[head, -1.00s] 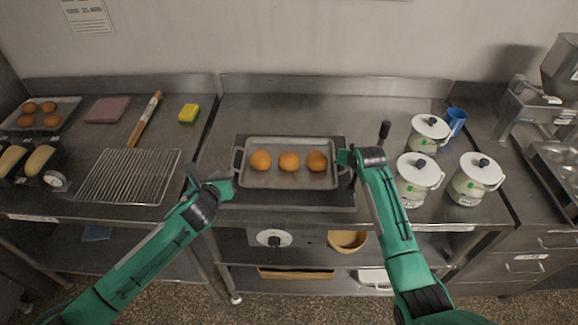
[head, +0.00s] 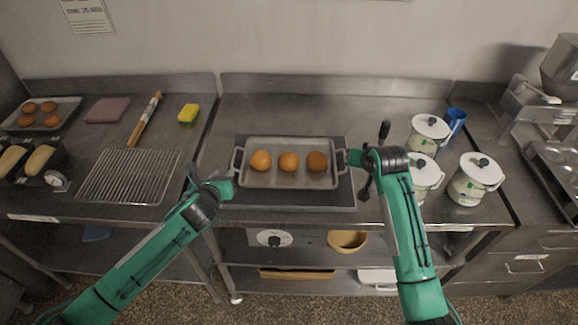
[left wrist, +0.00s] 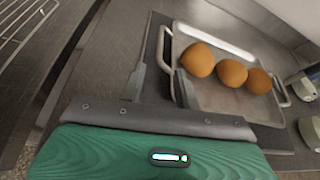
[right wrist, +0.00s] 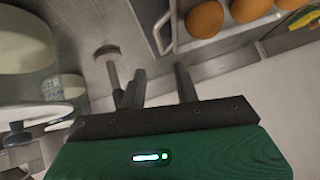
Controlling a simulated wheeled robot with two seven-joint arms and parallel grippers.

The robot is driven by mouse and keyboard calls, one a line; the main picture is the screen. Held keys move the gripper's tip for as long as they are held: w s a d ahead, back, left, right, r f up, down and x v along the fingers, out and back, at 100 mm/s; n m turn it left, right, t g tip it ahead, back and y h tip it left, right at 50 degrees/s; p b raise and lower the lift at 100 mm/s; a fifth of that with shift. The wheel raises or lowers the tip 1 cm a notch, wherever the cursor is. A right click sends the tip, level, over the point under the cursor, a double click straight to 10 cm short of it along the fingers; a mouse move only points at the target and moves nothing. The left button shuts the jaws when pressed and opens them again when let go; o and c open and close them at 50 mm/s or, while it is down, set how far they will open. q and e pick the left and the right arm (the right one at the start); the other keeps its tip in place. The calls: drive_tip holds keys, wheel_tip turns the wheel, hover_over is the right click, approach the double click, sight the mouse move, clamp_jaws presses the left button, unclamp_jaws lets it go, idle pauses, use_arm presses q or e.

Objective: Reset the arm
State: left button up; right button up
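A grey metal tray (head: 288,180) with a handle at each end rests on a dark flat plate (head: 290,199) on the middle counter. It holds three round brown buns (head: 289,162) in a row, also seen in the left wrist view (left wrist: 233,73). My right gripper (head: 360,172) is open and empty beside the tray's right handle. In the right wrist view its two fingers (right wrist: 160,88) stand apart with nothing between them.
White lidded pots (head: 476,180) and a blue cup (head: 455,119) stand right of my right arm, which partly hides one pot. On the left are a wire rack (head: 130,176), rolling pin (head: 146,118) and yellow sponge (head: 188,113). The counter behind the tray is clear.

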idle(0.3)
